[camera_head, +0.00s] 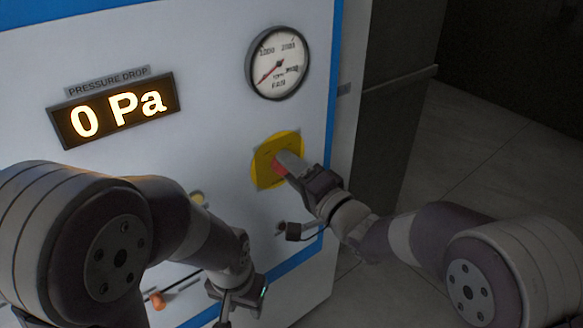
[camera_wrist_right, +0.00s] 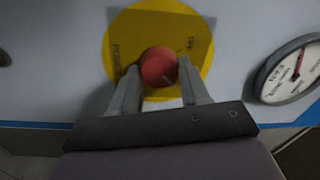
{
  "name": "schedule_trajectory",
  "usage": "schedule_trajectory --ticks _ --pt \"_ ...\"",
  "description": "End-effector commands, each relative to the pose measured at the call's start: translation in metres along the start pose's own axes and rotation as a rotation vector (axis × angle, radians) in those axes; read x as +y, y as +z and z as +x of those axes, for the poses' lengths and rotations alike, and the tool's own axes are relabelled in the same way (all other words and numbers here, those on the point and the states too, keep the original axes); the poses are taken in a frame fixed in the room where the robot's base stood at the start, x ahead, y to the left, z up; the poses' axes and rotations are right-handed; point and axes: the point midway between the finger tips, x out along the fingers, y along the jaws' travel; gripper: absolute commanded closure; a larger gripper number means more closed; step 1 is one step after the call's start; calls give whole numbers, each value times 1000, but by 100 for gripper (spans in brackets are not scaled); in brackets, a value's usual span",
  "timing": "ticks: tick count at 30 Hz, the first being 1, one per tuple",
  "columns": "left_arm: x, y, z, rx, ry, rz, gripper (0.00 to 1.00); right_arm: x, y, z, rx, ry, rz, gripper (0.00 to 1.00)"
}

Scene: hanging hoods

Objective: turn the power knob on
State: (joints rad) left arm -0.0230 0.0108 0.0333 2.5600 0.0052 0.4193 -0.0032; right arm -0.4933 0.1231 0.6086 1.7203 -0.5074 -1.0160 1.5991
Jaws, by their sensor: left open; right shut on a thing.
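The power knob is red and round with a pale mark on its face; it sits on a yellow round plate (camera_head: 262,172) on the white panel. In the right wrist view the knob (camera_wrist_right: 159,67) stands between the fingers of my right gripper (camera_wrist_right: 160,92), in front of the yellow plate (camera_wrist_right: 121,37). In the head view my right gripper (camera_head: 290,168) is at the plate and its fingers hide most of the knob. It is shut on the knob. My left gripper (camera_head: 238,302) is open, low in front of the panel, away from the knob.
The display (camera_head: 117,108) reads 0 Pa. A round gauge (camera_head: 278,63) is above the plate. A dark padlock-like part (camera_head: 293,231) sits below the plate, and an orange-tipped lever (camera_head: 158,300) is low on the panel. Open floor lies to the right.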

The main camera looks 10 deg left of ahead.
Motion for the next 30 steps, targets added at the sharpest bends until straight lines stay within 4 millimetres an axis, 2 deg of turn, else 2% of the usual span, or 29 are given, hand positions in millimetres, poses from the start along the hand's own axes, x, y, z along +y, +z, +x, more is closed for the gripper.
schedule_trajectory --ticks 15,16,18,26,30 --pt "0 0 0 0 0 0 57 2 1 0 0 5 21 85" --pt "0 0 0 0 0 0 57 2 1 0 0 5 21 48" --pt "0 0 0 0 0 0 57 2 1 0 0 4 20 29" --pt "0 0 0 0 0 0 57 1 0 0 1 2 19 29" --pt "0 1 8 0 0 0 57 3 1 -10 2 1 18 29"
